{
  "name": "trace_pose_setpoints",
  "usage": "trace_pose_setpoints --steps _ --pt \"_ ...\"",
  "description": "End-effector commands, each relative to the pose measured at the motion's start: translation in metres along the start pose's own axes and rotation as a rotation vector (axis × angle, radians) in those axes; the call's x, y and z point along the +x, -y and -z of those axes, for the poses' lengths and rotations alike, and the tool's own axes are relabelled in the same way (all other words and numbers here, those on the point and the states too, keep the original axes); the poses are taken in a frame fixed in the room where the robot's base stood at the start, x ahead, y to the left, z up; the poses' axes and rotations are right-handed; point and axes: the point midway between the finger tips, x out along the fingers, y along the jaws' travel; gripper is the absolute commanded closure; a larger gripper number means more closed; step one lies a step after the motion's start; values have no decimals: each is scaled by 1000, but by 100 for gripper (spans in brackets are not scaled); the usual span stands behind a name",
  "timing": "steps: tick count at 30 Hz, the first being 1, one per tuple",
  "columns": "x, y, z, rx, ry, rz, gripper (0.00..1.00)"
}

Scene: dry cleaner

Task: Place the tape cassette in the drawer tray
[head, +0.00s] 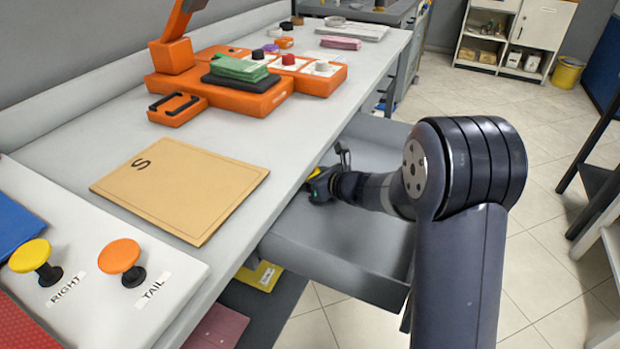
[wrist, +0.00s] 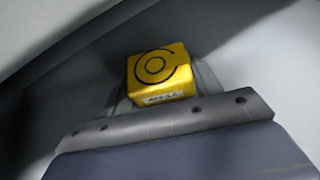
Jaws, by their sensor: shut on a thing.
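The tape cassette (wrist: 160,72) is a small yellow block with a dark ring mark and a pale label. It sits at the front of my gripper in the wrist view. In the head view a bit of its yellow (head: 313,173) shows at the tip of my gripper (head: 320,186), which is shut on it. My gripper is over the open grey drawer tray (head: 340,262), near the counter edge. The counter partly hides the drawer's inside. I cannot tell whether the cassette touches the drawer floor.
The counter (head: 300,140) overhangs the drawer's left side. On it lie a tan envelope marked S (head: 180,188), an orange machine (head: 245,90) and two knobs, yellow (head: 29,255) and orange (head: 119,256). A yellow item (head: 262,275) lies below.

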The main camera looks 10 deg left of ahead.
Motion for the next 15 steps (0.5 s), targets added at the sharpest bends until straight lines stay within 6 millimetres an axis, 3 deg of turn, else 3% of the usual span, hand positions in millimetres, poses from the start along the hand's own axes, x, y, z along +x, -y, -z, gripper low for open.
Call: trace_pose_setpoints --steps 10,11,15 --pt "1 0 4 -1 1 0 64" --pt "1 0 3 -1 1 0 39" --pt "0 0 2 -1 0 0 27"
